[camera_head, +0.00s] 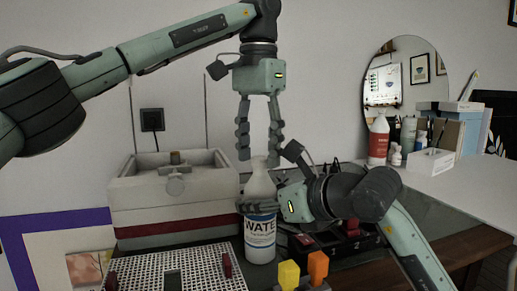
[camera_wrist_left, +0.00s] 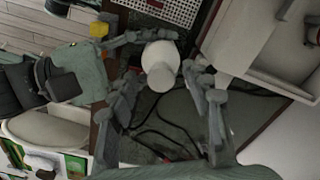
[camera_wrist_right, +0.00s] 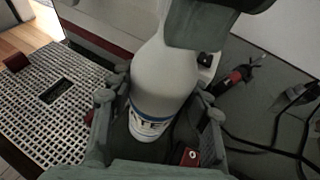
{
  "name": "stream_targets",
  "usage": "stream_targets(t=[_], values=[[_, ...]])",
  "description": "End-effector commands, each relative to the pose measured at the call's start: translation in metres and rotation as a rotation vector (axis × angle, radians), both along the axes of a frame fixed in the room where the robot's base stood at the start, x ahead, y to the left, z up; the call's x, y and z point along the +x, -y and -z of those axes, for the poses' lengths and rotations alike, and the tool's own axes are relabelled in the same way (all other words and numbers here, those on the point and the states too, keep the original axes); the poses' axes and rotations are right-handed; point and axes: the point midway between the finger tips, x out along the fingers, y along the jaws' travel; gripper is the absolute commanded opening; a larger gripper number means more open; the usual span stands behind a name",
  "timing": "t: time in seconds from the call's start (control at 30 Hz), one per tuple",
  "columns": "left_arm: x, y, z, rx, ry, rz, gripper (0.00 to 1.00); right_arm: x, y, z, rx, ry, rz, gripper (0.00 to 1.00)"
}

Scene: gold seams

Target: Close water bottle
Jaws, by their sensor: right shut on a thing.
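The white water bottle (camera_head: 260,235), with a blue and white label, stands upright on the table. It also shows in the left wrist view (camera_wrist_left: 161,60) and the right wrist view (camera_wrist_right: 163,80). My right gripper (camera_head: 243,208) is shut around the bottle's body from the right side, a finger on each side in the right wrist view. My left gripper (camera_head: 259,156) points down over the bottle, open. Its fingers stand apart on either side of the bottle's pale top, with gaps visible. I cannot tell whether a separate cap sits on the neck.
A grey box-like basin (camera_head: 170,215) stands left of the bottle. A white perforated tray (camera_head: 180,270) lies in front, with yellow (camera_head: 289,274) and orange (camera_head: 318,264) blocks near it. Dark cables lie behind. A red and white bottle (camera_head: 378,140) stands at the back right.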

Motion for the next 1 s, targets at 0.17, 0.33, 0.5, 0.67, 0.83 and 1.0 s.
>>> stream_targets(t=[0.17, 0.33, 0.5, 0.67, 0.83, 1.0], values=[[0.0, 0.0, -0.001, 0.0, 0.0, -0.001, 0.49, 0.0, 0.0, 0.001, -0.001, -0.001, 0.0, 0.0], [0.0, 0.001, -0.02, -0.001, 0.002, -0.002, 0.49, 0.0, 0.0, 0.001, -0.001, -0.002, 0.0, 0.0], [-0.001, 0.0, -0.04, 0.0, 0.004, -0.005, 0.49, 0.0, 0.0, 0.001, -0.001, -0.002, 0.0, 0.0], [-0.001, 0.0, -0.044, -0.001, 0.003, -0.005, 0.49, 0.0, 0.0, 0.001, -0.001, -0.001, 0.0, 0.0], [-0.001, 0.0, -0.044, -0.001, 0.003, -0.004, 0.49, 0.0, 0.0, 0.001, -0.001, -0.001, 0.0, 0.0], [-0.001, 0.0, -0.044, -0.001, 0.002, -0.056, 0.47, 0.0, 0.0, 0.001, -0.001, -0.001, 0.0, 0.0]])
